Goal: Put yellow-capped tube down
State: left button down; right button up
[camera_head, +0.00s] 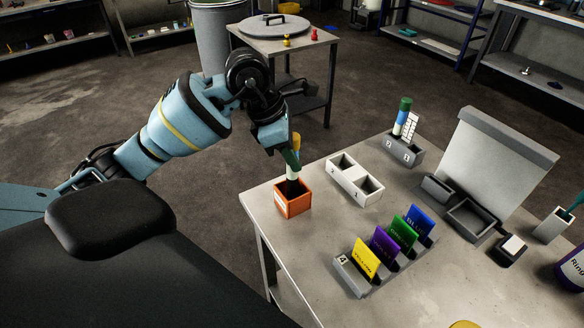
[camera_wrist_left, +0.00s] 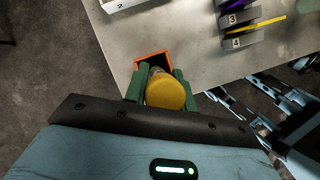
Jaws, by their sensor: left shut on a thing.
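My left gripper (camera_head: 291,158) is shut on the yellow-capped tube (camera_head: 294,172) and holds it roughly upright over an orange box (camera_head: 293,202) near the table's left corner. The tube's lower end appears to be at or just inside the box opening; the exact depth is hard to tell. In the left wrist view the round yellow cap of the tube (camera_wrist_left: 165,92) lies between the green fingers of my left gripper (camera_wrist_left: 160,88), with the orange box (camera_wrist_left: 141,57) behind it.
A white two-slot holder (camera_head: 345,187) stands right of the box. A rack (camera_head: 352,278) with yellow, purple, green and blue cards is in front. A grey holder (camera_head: 402,158) with a green-capped tube stands behind. Bare table (camera_head: 325,235) lies between the box and card rack.

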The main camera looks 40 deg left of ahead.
pick_arm(q)
jog(key=shift+f, duration=1.9)
jog(key=shift+f, duration=0.2)
jog(key=c, duration=1.1)
grip_release()
jog(key=shift+c, duration=0.2)
jog(key=shift+r, duration=0.1)
jog(key=shift+a+r, duration=0.1)
jog(key=shift+r, duration=0.25)
jog(key=v, duration=1.1)
jog(key=shift+r, duration=0.3)
jog(key=shift+s+f, duration=0.1)
jog(key=shift+s, duration=0.05)
